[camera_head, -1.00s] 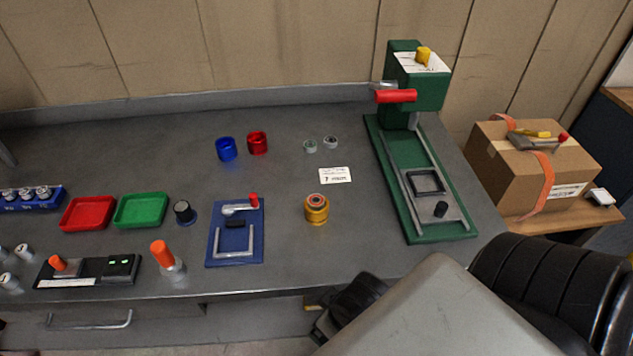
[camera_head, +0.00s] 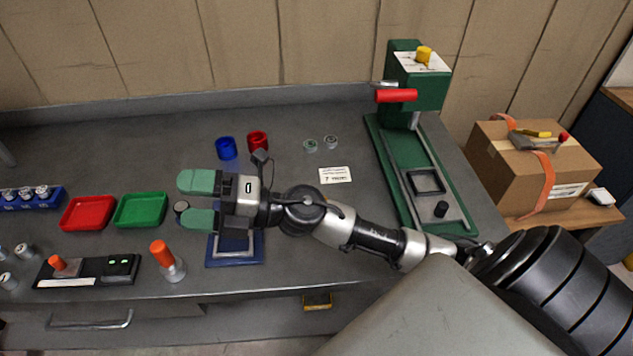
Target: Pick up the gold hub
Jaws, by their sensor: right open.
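The gold hub does not show now. My right arm covers the part of the bench where it stood a second ago, just right of the blue fixture (camera_head: 236,258). My right gripper (camera_head: 197,200) reaches across the bench from the right, with its green fingertips spread and pointing left. It is open, with no object seen held between the fingers. It is above the bench, over the upper part of the blue fixture. My left gripper is not in view.
A green press (camera_head: 420,190) stands at the right. Blue (camera_head: 226,149) and red (camera_head: 258,142) rings sit behind my gripper. A red tray (camera_head: 88,213), a green tray (camera_head: 140,210) and an orange-handled tool (camera_head: 165,258) are to the left. The back centre-left is clear.

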